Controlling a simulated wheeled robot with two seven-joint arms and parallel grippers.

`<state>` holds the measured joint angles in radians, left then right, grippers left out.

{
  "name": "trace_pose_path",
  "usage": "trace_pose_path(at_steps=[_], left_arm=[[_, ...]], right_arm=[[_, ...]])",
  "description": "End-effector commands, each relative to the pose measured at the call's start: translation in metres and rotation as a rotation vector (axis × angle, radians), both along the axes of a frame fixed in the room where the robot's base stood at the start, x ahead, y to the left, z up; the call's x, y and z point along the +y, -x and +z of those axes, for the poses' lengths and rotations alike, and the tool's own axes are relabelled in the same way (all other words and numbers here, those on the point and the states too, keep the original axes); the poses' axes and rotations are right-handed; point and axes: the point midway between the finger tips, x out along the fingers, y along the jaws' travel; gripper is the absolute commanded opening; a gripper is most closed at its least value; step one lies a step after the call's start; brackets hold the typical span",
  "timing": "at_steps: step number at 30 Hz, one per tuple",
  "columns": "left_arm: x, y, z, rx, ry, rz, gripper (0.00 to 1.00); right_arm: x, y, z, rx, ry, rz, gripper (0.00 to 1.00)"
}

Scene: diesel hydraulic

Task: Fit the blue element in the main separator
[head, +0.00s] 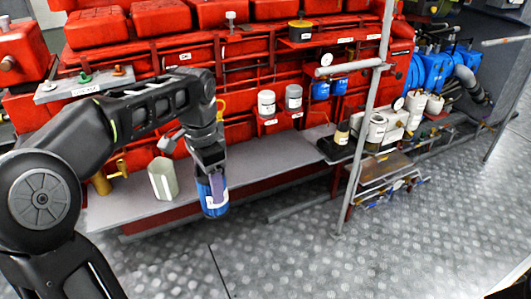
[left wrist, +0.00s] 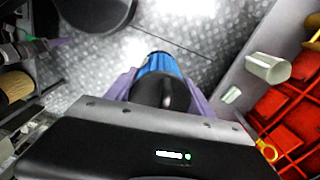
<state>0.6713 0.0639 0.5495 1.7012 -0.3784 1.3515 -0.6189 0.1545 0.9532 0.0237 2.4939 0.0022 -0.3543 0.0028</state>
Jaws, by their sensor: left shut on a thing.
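The blue element (head: 214,197) is a blue cylinder with a white label. My left gripper (head: 211,180) is shut on it and holds it upright in front of the grey ledge's edge. In the left wrist view the blue element (left wrist: 158,62) shows between the purple fingers of my left gripper (left wrist: 160,88), with a dark round end towards the camera. Small labels are unreadable, so I cannot tell which housing is the main separator. My right gripper is not in view.
A pale open-topped container (head: 162,179) stands on the grey ledge (head: 255,172), left of the gripper. A grey upright pole (head: 367,115) stands to the right. The floor in front is clear.

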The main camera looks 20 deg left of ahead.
Motion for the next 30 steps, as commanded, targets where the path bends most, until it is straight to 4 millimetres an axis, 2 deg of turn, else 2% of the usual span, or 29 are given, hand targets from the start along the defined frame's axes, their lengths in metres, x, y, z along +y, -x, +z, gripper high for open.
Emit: trace_pose_path(at_steps=[5,9,12,15,18,30], left_arm=[[-0.049,-0.037,-0.026,0.005,0.020,0.191,0.15],[-0.097,-0.062,-0.049,0.011,0.013,0.370,0.15],[-0.125,-0.074,-0.062,0.012,0.003,0.473,0.15],[-0.142,-0.080,-0.069,0.010,-0.005,0.539,0.15],[-0.147,-0.081,-0.072,0.009,-0.009,0.569,0.15],[-0.147,-0.081,-0.072,0.008,-0.008,0.572,0.15]], right_arm=[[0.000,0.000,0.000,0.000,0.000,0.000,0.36],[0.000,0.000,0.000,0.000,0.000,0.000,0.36],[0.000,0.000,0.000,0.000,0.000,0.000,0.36],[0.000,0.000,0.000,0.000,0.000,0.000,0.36],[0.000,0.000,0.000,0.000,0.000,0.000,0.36],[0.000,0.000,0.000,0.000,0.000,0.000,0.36]])
